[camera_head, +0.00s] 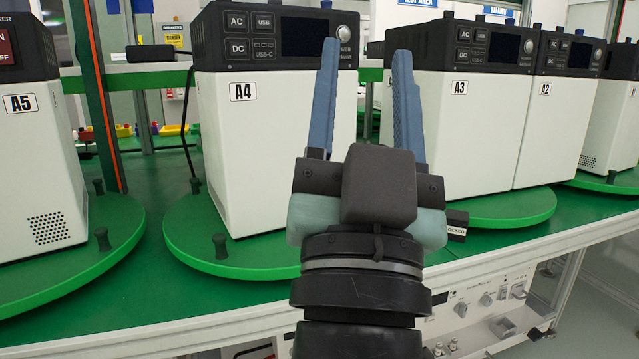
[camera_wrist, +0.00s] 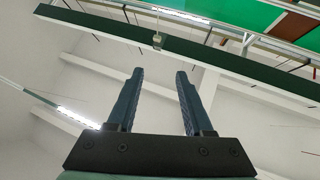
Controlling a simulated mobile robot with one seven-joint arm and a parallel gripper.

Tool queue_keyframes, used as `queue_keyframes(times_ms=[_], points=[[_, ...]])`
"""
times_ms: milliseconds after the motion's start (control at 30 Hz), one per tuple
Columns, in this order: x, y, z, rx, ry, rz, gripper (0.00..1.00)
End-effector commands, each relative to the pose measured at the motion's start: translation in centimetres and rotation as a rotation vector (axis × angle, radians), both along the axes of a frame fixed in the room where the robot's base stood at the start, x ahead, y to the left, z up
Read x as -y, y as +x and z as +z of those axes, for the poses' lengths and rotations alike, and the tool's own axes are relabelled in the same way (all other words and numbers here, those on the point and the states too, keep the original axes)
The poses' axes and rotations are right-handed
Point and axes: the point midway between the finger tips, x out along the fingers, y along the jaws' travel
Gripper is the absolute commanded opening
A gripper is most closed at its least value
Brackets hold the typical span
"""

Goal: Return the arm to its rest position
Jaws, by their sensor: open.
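My gripper (camera_head: 362,95) points upward in the middle of the head view, in front of the line. Its two blue fingers are spread apart with nothing between them. In the wrist view my gripper (camera_wrist: 158,90) also shows open and empty, against the ceiling with beams and lights. In the head view the gripper overlaps the gap between the white unit labelled A4 (camera_head: 245,150) and the unit labelled A3 (camera_head: 470,140). I cannot tell its distance from them, and no contact shows.
The units stand on green turntables, such as the one under A4 (camera_head: 195,245), on a green table (camera_head: 155,190). Unit A5 (camera_head: 40,160) is at the left and unit A2 (camera_head: 555,125) at the right. Knobs and switches (camera_head: 485,300) sit below the table's front edge.

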Motion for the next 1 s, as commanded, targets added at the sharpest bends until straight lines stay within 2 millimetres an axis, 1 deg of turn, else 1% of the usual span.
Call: queue_keyframes(times_ms=[33, 67, 100, 133, 200, 367, 1000], points=[[-1.2, -2.2, 3.3, 0.025, -0.043, -0.001, 0.51], [-1.9, -3.3, 4.5, 0.032, -0.071, -0.003, 0.51], [-2.9, -4.8, 6.0, 0.044, -0.111, -0.006, 0.51], [-3.6, -6.0, 7.0, 0.053, -0.142, -0.009, 0.51], [-3.4, -5.4, 8.8, 0.038, -0.142, -0.013, 0.51], [-3.4, -5.4, 12.9, 0.037, -0.140, -0.013, 0.51], [-3.3, -5.3, 32.5, 0.036, -0.138, -0.012, 0.51]])
